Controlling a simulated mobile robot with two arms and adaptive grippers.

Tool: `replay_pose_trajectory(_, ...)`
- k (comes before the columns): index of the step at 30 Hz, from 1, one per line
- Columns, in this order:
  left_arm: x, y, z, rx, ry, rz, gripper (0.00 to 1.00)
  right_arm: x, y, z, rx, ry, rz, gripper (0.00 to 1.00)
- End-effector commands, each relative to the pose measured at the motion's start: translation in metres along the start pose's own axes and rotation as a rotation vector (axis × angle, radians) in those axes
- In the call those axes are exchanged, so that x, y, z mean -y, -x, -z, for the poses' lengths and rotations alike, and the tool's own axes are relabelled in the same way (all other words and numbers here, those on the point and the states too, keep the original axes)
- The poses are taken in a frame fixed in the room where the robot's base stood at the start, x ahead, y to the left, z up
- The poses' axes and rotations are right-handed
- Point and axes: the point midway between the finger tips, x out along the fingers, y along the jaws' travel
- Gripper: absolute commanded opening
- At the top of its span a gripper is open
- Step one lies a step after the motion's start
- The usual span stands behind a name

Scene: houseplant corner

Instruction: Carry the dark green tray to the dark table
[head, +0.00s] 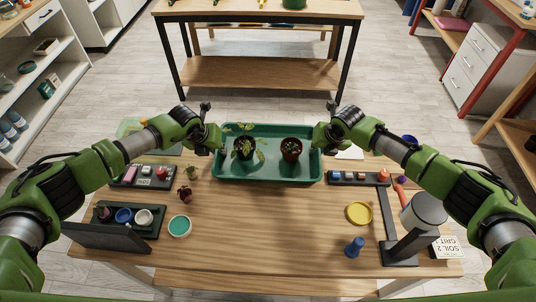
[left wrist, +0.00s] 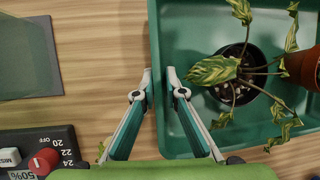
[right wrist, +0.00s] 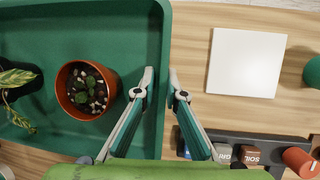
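The dark green tray (head: 262,178) is at the far edge of the wooden table in front of me. On it are a leafy plant in a dark pot (head: 244,149) and a small plant in a terracotta pot (head: 291,150), both upright. My left gripper (left wrist: 159,76) has its fingers close together on either side of the tray's left rim. My right gripper (right wrist: 162,76) is closed the same way on the right rim. Whether the tray touches the tabletop is hard to tell. A brown-topped table with black legs (head: 262,72) stands beyond; its top is partly cut off.
Small racks (head: 143,184) and a blue item (head: 354,247) are on the near table, with a yellow dish (head: 359,213) at right. A white square (right wrist: 246,62) lies right of the tray. Open floor (head: 130,93) separates the tables. Shelves stand left and right.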

Motion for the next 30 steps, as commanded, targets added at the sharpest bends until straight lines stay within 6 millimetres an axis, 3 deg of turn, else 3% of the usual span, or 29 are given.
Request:
replay_pose_trajectory(3,0.000,0.000,0.000,0.000,0.000,0.000,0.11,0.000,0.000,0.000,0.000,0.000,0.000,0.11)
replay_pose_trajectory(5,0.000,0.000,0.000,0.000,0.000,0.000,0.00,0.000,0.000,0.000,0.000,0.000,0.000,0.00)
replay_pose_trajectory(20,0.001,0.004,-0.002,0.001,0.000,0.000,0.00,0.000,0.003,-0.002,0.001,0.000,0.000,0.00)
replay_pose_trajectory(30,0.004,0.027,-0.012,0.001,0.000,0.000,0.00,-0.004,0.027,-0.012,0.001,0.000,0.000,0.00)
